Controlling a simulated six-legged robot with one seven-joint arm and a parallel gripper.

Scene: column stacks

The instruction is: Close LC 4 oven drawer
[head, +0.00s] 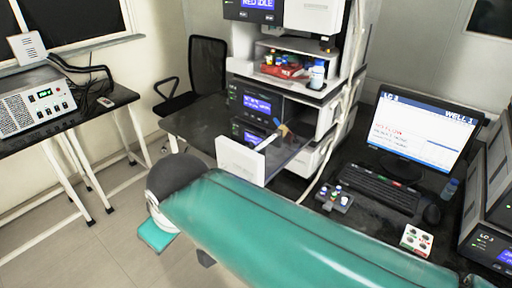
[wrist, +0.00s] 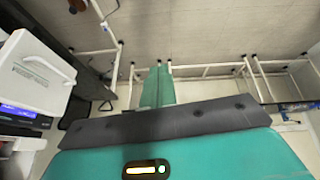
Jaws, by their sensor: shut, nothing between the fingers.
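The oven drawer (head: 241,160) stands pulled out from the middle of the instrument stack, its white front panel facing the lower left. Its tray, with a blue and tan item at its inner end, shows behind the panel. A white panel that looks like the same drawer front (wrist: 38,72) is at the left of the wrist view. My gripper (wrist: 158,74) has its teal fingers together and empty, pointing over the floor. In the head view my gripper (head: 157,235) is left of and below the drawer front, apart from it.
A monitor (head: 417,128), keyboard (head: 370,187) and small vial rack (head: 335,197) are on the dark bench at right. A black chair (head: 205,68) stands behind the drawer. A side table with a power box (head: 36,102) is at left. The floor between is clear.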

